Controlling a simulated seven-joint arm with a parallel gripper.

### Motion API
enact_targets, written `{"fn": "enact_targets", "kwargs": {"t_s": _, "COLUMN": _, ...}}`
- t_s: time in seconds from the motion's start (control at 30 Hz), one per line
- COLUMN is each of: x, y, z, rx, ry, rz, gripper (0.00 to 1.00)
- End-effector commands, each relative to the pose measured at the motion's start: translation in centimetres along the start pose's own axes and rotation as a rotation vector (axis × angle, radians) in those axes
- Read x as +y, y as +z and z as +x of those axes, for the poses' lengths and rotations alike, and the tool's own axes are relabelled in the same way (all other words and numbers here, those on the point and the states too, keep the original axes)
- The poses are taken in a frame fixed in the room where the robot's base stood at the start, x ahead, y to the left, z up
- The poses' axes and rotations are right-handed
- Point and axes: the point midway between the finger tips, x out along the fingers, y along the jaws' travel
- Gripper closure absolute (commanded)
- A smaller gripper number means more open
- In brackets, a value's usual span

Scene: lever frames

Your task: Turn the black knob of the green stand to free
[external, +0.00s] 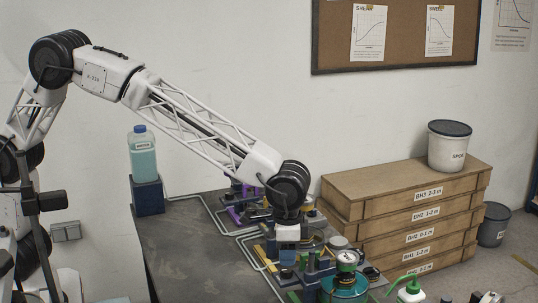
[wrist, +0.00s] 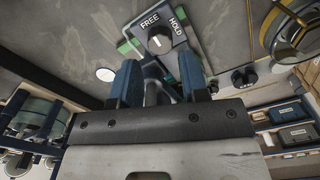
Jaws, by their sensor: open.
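The black knob (wrist: 160,41) shows at the top centre of the wrist view, on a dark plate with the words FREE to its upper left and HOLD to its upper right. A short white mark is on the knob; I cannot tell surely which word it points at. Green parts of the stand (wrist: 126,47) show beside the plate. My gripper (wrist: 159,64) has its two blue fingers apart, with the knob beyond their tips and apart from them. In the external view my gripper (external: 288,257) is low over the crowded bench, and the knob cannot be made out.
A bottle of teal liquid (external: 142,155) stands at the back left. The bench's left part (external: 185,250) is clear. Wooden boxes (external: 400,205) are stacked at right.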

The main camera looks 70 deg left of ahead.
Motion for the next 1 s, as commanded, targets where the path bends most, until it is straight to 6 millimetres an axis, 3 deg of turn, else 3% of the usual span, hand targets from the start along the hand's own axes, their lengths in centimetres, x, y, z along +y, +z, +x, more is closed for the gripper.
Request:
{"fn": "enact_targets", "kwargs": {"t_s": 0.3, "x": 0.0, "y": 0.1, "z": -3.0, "rx": 0.000, "ry": 0.000, "rz": 0.000, "gripper": 0.59}}
{"fn": "enact_targets", "kwargs": {"t_s": 1.0, "x": -0.1, "y": 0.1, "z": -3.3, "rx": 0.000, "ry": 0.000, "rz": -0.001, "gripper": 0.59}}
